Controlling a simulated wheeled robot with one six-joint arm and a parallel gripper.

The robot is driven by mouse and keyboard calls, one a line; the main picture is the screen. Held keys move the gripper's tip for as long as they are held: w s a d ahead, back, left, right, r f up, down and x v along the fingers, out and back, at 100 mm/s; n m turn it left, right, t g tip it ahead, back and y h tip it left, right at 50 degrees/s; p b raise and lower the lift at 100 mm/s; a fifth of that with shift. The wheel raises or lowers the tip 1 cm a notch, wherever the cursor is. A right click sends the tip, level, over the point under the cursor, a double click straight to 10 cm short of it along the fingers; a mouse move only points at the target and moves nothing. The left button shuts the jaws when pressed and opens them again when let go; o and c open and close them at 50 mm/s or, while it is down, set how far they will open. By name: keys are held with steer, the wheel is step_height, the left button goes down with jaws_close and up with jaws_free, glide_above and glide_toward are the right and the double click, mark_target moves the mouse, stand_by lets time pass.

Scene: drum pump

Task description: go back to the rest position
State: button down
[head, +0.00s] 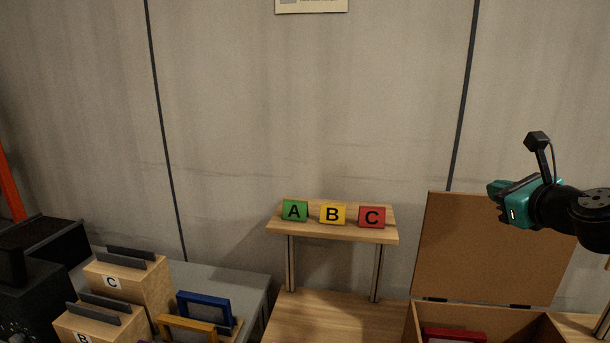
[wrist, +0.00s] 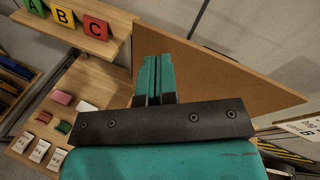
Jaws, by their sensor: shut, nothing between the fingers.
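My gripper (head: 496,188) is at the right of the head view, held up in the air in front of the brown board that stands behind the open box. In the wrist view my gripper's teal fingers (wrist: 153,78) are together with nothing between them. The dark bracket and teal body below them hide part of that view.
An open box (head: 490,312) with a raised brown lid (head: 490,250) holds something red. A wooden shelf (head: 333,232) carries green A, yellow B and red C signs. Wooden blocks (head: 130,285) and blue (head: 204,308) and orange frames stand at left. Small blocks (wrist: 62,97) and white cards lie on the table.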

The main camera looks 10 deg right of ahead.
steer(key=s+a+f+n+g+y+b, duration=0.1)
steer(key=a+f+n+g+y, duration=0.15)
steer(key=a+n, duration=0.55)
steer(key=s+a+f+n+g+y+b, duration=0.1)
steer(key=a+f+n+g+y, duration=0.2)
steer(key=a+n, duration=0.5)
steer(key=s+a+f+n+g+y+b, duration=0.2)
steer(key=a+n+g+y, duration=0.15)
steer(key=a+n, duration=0.45)
steer(key=s+a+f+n+g+h+b, duration=0.2)
steer(key=s+a+f+n+g, duration=0.2)
steer(key=s+a+n, duration=0.5)
steer(key=s+n+g, duration=0.2)
steer(key=s+n, duration=0.4)
steer(key=n, duration=0.1)
steer(key=shift+h+b, duration=0.3)
steer(key=shift+h, duration=0.1)
